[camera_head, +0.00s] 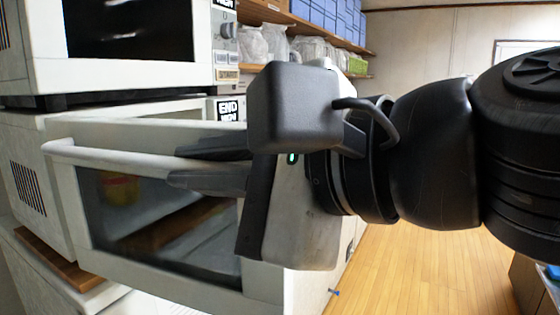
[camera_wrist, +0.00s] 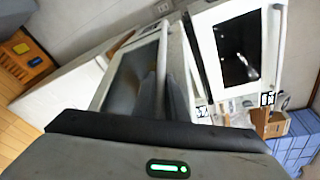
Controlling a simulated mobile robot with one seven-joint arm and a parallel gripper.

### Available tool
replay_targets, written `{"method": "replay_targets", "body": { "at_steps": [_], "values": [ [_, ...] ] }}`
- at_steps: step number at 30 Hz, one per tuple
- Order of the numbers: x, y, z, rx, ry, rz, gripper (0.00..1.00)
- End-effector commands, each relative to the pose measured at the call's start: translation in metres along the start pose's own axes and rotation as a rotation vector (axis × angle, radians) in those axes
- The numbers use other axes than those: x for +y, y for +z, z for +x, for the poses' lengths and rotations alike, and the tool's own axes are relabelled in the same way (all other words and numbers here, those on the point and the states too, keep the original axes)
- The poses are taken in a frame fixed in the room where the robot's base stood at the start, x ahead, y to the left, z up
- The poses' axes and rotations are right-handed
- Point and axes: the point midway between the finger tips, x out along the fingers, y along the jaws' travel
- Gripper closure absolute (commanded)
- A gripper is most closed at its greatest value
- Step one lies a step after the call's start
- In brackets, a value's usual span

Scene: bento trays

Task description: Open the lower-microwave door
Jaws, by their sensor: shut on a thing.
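The lower microwave (camera_head: 38,140) is white, with a side vent at the left. Its door (camera_head: 85,262) has a white frame and a dark window, and a yellowish shape shows through the glass. A pale bar handle (camera_head: 95,156) runs along the top of the door. My gripper (camera_head: 173,166) comes from the right, with one dark finger above the handle and one below, shut on it. In the wrist view my gripper (camera_wrist: 158,88) also reaches the handle (camera_wrist: 165,55) at the door's edge.
An upper microwave (camera_head: 130,75) with a dark window stands just above; it also shows in the wrist view (camera_wrist: 208,60). Shelves with bags and blue boxes (camera_head: 325,14) line the wall behind. Wooden floor (camera_head: 410,265) is open at the lower right.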

Motion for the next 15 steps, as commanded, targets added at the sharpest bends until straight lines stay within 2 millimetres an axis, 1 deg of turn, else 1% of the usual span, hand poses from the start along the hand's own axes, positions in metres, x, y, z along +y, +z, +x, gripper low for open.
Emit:
{"method": "replay_targets", "body": {
  "at_steps": [6, 15],
  "values": [
    [0.0029, 0.0049, 0.0007, 0.004, -0.002, 0.0, 1.0],
    [0.0033, 0.0056, 0.0008, 0.005, -0.003, 0.001, 1.0]
  ]
}}
